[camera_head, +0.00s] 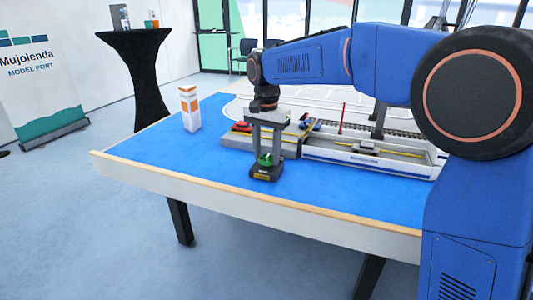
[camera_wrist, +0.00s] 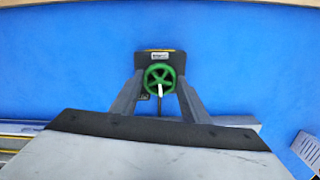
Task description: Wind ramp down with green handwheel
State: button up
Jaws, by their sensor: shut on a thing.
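The green handwheel (camera_wrist: 159,78) sits on a small dark pedestal (camera_wrist: 154,56) with a yellow-edged label. In the head view the handwheel (camera_head: 265,160) and its pedestal (camera_head: 265,173) stand on the blue table near its front edge. My gripper (camera_head: 265,153) points down over the pedestal. In the wrist view my gripper's two fingers (camera_wrist: 160,88) reach to either side of the handwheel and are shut on it. A pale spoke or pin shows at the wheel's lower side. The ramp (camera_head: 312,124) seems to be at the dock behind; its angle is hard to make out.
Just behind the pedestal is a grey dock (camera_head: 260,142) with a red car (camera_head: 241,128). A white ferry-like tray (camera_head: 365,158) lies to the right. An orange-and-white box (camera_head: 189,108) stands at the left. The blue table top (camera_head: 150,150) is clear at the left and front.

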jog(key=n, duration=0.4)
jog(key=shift+n, duration=0.3)
jog(key=n, duration=0.4)
jog(key=shift+n, duration=0.3)
jog(key=n, duration=0.4)
jog(key=shift+n, duration=0.3)
jog(key=n, duration=1.3)
jog(key=shift+w, duration=0.1)
jog(key=n, duration=0.4)
jog(key=shift+n, duration=2.4)
